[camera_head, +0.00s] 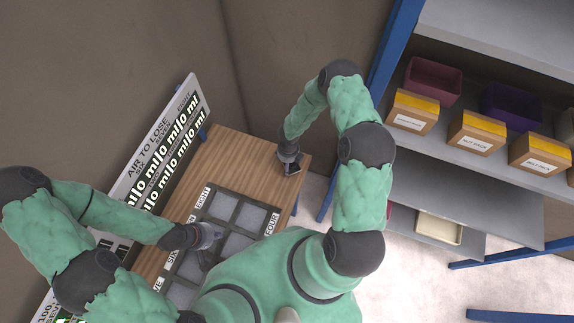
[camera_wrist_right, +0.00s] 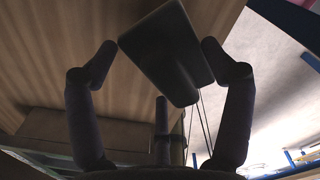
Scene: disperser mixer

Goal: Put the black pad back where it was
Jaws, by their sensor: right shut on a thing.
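My right gripper (camera_head: 291,166) is at the far right corner of the wooden table. In the right wrist view, its two fingers (camera_wrist_right: 162,62) are on either side of the black pad (camera_wrist_right: 168,48), a dark, flat, roughly rectangular piece. The gripper is shut on the pad, which is tilted in that view. In the head view the pad is small and mostly hidden by the gripper. My left gripper (camera_head: 207,245) is above the dark grid tray (camera_head: 258,202) of grey squares; I cannot tell whether it is open or shut.
The wooden table (camera_head: 240,150) is bare behind the tray. A lettered board (camera_head: 165,150) stands along its left edge. A blue-framed shelf (camera_head: 480,65) with cardboard bins (camera_head: 413,112) is at the right. Tray labels read EIGHT and FOUR.

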